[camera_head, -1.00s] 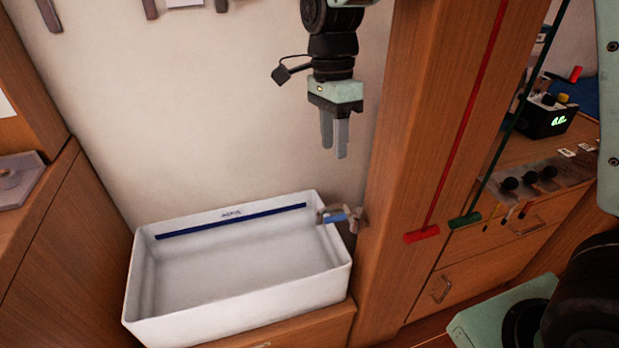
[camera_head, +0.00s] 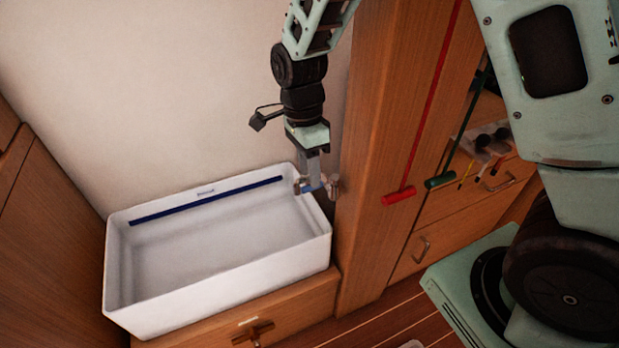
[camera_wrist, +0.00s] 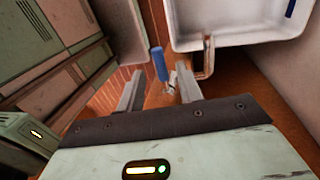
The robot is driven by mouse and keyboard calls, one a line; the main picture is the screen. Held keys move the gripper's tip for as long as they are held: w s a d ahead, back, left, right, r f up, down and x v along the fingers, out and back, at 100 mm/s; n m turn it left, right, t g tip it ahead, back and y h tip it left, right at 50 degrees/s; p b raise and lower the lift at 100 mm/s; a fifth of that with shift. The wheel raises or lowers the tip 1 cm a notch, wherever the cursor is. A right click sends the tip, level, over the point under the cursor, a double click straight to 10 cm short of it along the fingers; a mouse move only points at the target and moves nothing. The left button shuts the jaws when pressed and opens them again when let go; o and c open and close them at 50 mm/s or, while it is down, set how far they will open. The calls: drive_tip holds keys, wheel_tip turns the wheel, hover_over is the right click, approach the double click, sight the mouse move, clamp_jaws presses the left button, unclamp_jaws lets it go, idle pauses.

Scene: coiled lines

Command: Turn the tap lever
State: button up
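The tap (camera_head: 333,187) sticks out from the wooden post at the right end of the white basin, with its blue lever (camera_head: 313,188) low in front. My gripper (camera_head: 314,178) points down at the tap, its fingers overlapping the tap in the head view. In the wrist view my gripper (camera_wrist: 159,74) is open, and the blue lever (camera_wrist: 159,62) appears in the gap between the fingertips. The tap's brownish spout (camera_wrist: 208,58) lies right of the fingers there. I cannot tell whether a finger touches the lever.
The white basin (camera_head: 318,243) stands on a wooden cabinet, left of the tap. The wooden post (camera_head: 365,230) rises close on the right. A red handle (camera_head: 399,195) and a green handle (camera_head: 440,181) hang on lines right of it. The wall is behind.

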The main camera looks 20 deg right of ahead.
drive_tip(key=shift+s+f, duration=0.2)
drive_tip(key=shift+f, duration=0.95)
clamp_jaws()
drive_tip(key=shift+s+r+n+p, duration=0.2)
drive_tip(key=shift+s+n+p, duration=0.25)
drive_tip(key=shift+n+p, duration=0.4)
drive_tip(key=shift+s+f+n+h+p, duration=0.2)
drive_tip(key=shift+s+n+h+p, duration=0.1)
drive_tip(key=shift+n, duration=0.35)
unclamp_jaws()
drive_tip(key=w+r+p, duration=0.1)
drive_tip(key=w+r, duration=0.2)
drive_tip(key=r, duration=1.4)
drive_tip(key=shift+w+a, duration=0.15)
drive_tip(key=shift+a, duration=0.3)
